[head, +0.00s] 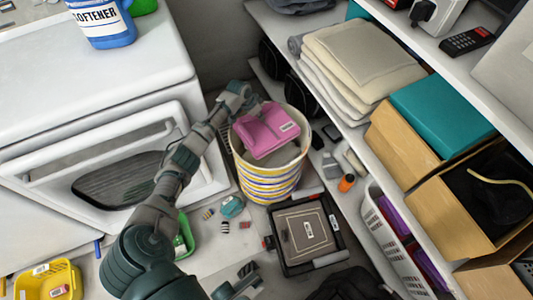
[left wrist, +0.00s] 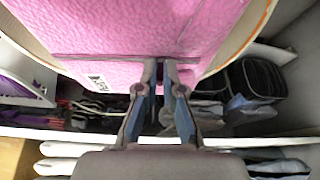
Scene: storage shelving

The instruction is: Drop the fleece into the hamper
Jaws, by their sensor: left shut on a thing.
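The pink folded fleece (head: 266,131) with a white label is at the mouth of the striped hamper (head: 268,187), within its rim as seen from the head. My left gripper (head: 252,106) reaches in from the far left side and is shut on the edge of the fleece. In the left wrist view the closed fingers (left wrist: 166,68) meet the pink fleece (left wrist: 120,35), and the pale hamper rim (left wrist: 245,35) curves beside it. How far the fleece hangs below the rim is hard to tell. Part of my right gripper (head: 242,282) shows at the bottom edge; its fingers are unclear.
A white front-loading machine (head: 100,110) stands at left with a softener bottle (head: 103,22) on top. Shelves (head: 350,130) with folded towels (head: 362,60) and boxes run along the right. A dark square case (head: 305,235) and small items lie on the floor before the hamper.

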